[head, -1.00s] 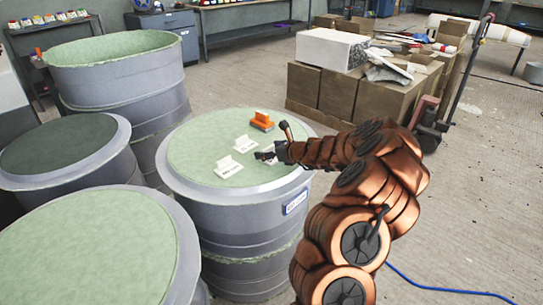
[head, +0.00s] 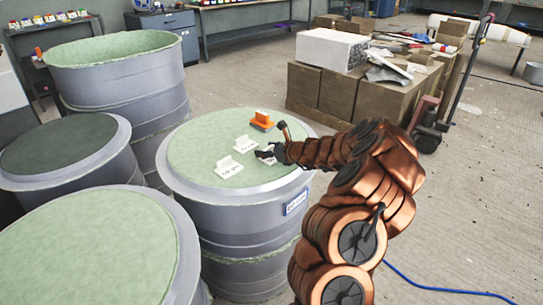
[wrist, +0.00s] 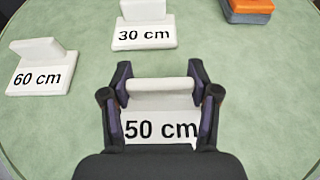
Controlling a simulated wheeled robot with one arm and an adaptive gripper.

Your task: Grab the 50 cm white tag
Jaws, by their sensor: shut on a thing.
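The white 50 cm tag (wrist: 160,127) is in the lower middle of the wrist view, with its upright ridge between my two fingers. My gripper (wrist: 161,90) is shut on that ridge. In the head view my gripper (head: 269,155) is over the pale green top of the grey drum mould and hides part of the tag. I cannot tell whether the tag is touching the surface or just above it.
The white 60 cm tag (wrist: 40,66) and 30 cm tag (wrist: 145,25) lie on the same green top (head: 200,155). An orange object (head: 262,121) sits behind them. Other drum moulds (head: 95,255) stand to the left. Stacked boxes (head: 350,90) are at the back right.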

